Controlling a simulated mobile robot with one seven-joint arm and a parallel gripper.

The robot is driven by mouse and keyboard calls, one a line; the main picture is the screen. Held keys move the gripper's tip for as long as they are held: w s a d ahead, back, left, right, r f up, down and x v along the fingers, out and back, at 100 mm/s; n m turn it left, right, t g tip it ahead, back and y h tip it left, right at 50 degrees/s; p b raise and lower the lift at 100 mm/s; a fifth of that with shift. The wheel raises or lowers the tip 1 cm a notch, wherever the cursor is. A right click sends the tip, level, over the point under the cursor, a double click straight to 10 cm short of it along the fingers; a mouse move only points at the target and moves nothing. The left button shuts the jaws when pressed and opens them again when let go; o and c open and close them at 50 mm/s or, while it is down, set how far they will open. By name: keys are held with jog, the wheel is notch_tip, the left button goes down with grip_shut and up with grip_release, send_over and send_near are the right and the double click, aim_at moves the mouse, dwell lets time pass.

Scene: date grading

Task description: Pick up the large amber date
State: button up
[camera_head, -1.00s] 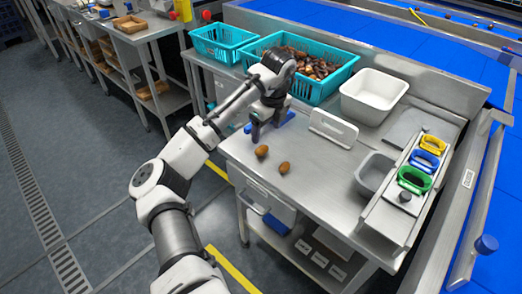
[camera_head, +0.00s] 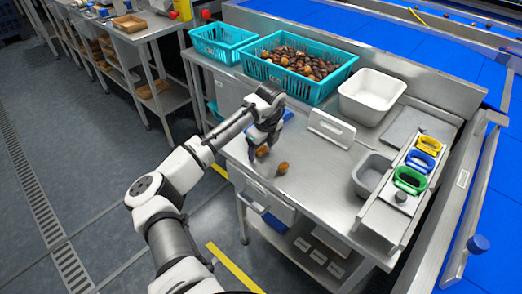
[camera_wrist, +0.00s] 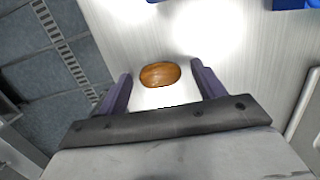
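An amber-brown oval date (camera_head: 262,152) lies on the steel table near its front left edge. It also shows in the wrist view (camera_wrist: 160,74), between and slightly ahead of the fingertips. My gripper (camera_head: 261,148) is open and low over this date, with a finger on either side; the fingers partly hide it in the head view. In the wrist view my gripper (camera_wrist: 161,80) shows a clear gap on both sides of the date. A second brown date (camera_head: 282,168) lies just to the right, outside the wrist view. I cannot tell for certain which is larger.
A teal crate (camera_head: 343,77) full of dates and another teal basket (camera_head: 213,48) stand at the back. A white bin (camera_head: 371,95), a white upright plate (camera_head: 332,128), a grey tub (camera_head: 367,176) and coloured rings (camera_head: 411,180) are to the right.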

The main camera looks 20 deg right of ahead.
jog(key=c, duration=0.6)
jog(key=shift+r, duration=0.1)
